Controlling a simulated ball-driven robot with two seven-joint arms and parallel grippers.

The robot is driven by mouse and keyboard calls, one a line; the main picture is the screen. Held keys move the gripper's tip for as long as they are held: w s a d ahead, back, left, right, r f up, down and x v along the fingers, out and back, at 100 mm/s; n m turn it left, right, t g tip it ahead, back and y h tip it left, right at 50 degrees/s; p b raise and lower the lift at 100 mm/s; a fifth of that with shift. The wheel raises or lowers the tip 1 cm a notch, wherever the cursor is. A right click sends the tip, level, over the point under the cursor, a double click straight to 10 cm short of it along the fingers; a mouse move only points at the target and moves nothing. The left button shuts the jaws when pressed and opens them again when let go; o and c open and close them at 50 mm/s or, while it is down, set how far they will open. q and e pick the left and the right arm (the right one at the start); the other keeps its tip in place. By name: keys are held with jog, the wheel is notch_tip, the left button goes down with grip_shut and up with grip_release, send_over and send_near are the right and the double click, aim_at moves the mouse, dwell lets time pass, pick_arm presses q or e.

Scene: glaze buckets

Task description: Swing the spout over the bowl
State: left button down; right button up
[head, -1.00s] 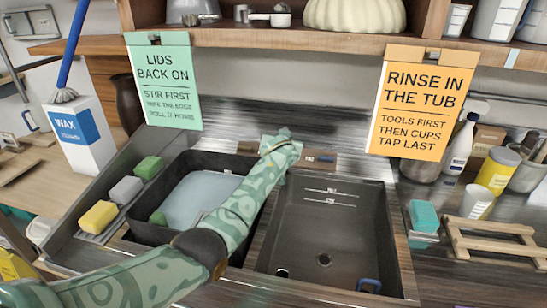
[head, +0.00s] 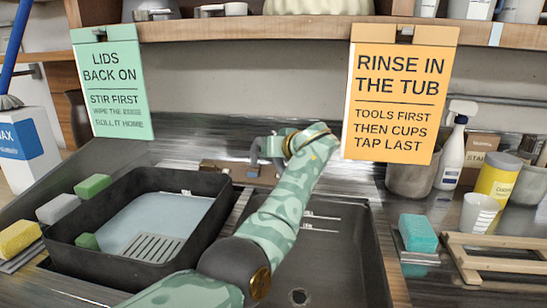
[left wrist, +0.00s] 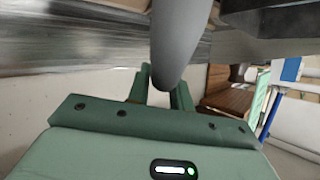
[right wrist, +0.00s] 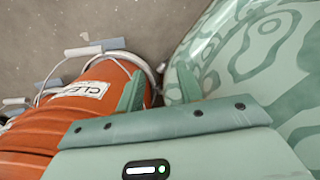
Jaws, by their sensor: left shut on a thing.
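The grey spout (head: 262,148) rises from the brown tap block (head: 238,172) behind the basins. It shows as a smooth grey tube in the left wrist view (left wrist: 177,45). My left gripper (head: 296,136) is shut on the spout, above the back of the dark sink bowl (head: 345,240); the arm hides its fingers in the head view. The sink bowl has a drain and white level marks. My right gripper (right wrist: 158,88) is open and empty beside my green patterned arm; it is outside the head view.
A black tub (head: 75,225) with pale water and a grate is on the left. Sponges (head: 55,208) line its left side. A green sign (head: 112,88) and an orange sign (head: 400,100) hang behind. A wooden rack (head: 490,262) and cups stand right. An orange labelled object (right wrist: 85,110) is near my right gripper.

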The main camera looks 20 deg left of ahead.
dwell(0.3)
pick_arm(q)
jog(key=c, duration=1.3)
grip_release()
jog(key=shift+w, duration=0.1)
jog(key=shift+o, duration=0.2)
jog(key=shift+s+d+r+p, duration=0.25)
jog(key=shift+p, duration=0.05)
jog(key=p+v, duration=0.6)
jog(key=v, duration=0.9)
jog(key=shift+s+d, duration=0.15)
jog(key=shift+d, duration=0.1)
pick_arm(e)
notch_tip(320, 180, up, 6)
jog(key=w, duration=0.2)
jog(key=shift+w+r+t, duration=0.25)
jog(key=shift+w+t, duration=0.1)
jog(key=shift+t, duration=0.05)
